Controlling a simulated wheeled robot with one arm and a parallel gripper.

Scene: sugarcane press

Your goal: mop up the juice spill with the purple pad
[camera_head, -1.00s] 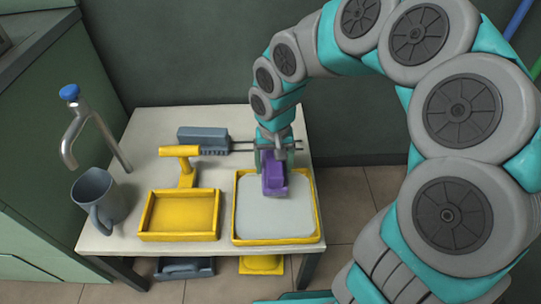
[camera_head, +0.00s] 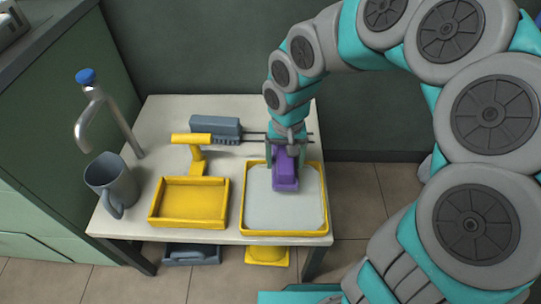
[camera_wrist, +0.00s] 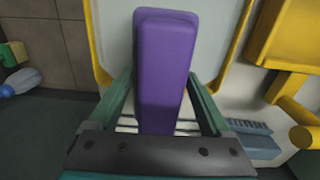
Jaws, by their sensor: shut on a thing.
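The purple pad (camera_head: 286,173) is a block held in my gripper (camera_head: 287,150). It hangs at the back part of a yellow-rimmed tray (camera_head: 326,205) with a pale grey bed. I cannot tell whether the pad touches the bed. In the wrist view the pad (camera_wrist: 163,65) stands between the two teal fingers of my gripper (camera_wrist: 158,88), its far end over the pale bed. No juice spill can be made out in either view; the pad and arm hide part of the tray.
A yellow tray (camera_head: 190,203), a yellow T-shaped handle (camera_head: 193,140), a grey brush (camera_head: 215,128), a grey mug (camera_head: 112,183) and a blue-topped tap (camera_head: 88,98) are left of the gripper. The pale table (camera_head: 160,115) has bare room at the back left. Items sit below it.

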